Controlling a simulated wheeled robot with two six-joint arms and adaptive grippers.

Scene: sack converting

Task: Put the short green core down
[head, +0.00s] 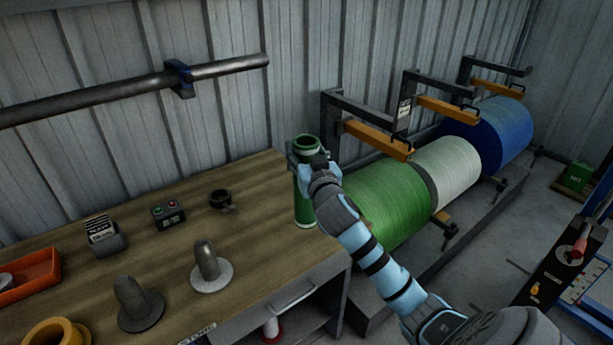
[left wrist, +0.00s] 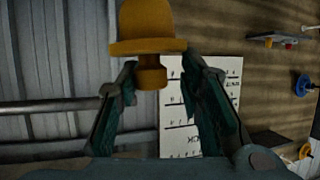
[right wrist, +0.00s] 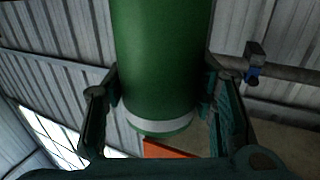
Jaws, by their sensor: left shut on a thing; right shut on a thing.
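The short green core (head: 305,203) stands upright at the right end of the wooden workbench (head: 250,185). I cannot tell whether its base touches the top. My right gripper (head: 312,160) is shut on its upper part. In the right wrist view the green core (right wrist: 160,60), with a pale band near one end, fills the space between the fingers of my right gripper (right wrist: 160,88). My left gripper (left wrist: 160,68) is out of the head view; in the left wrist view it is shut on the narrow stem of a yellow flanged piece (left wrist: 148,28).
On the bench are two upright rounded pegs on discs (head: 208,262) (head: 133,300), a button box (head: 168,212), a black ring clamp (head: 221,199), a card holder (head: 104,236), an orange tray (head: 28,275) and a yellow ring (head: 55,332). Green (head: 385,205), white and blue rolls stand right.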

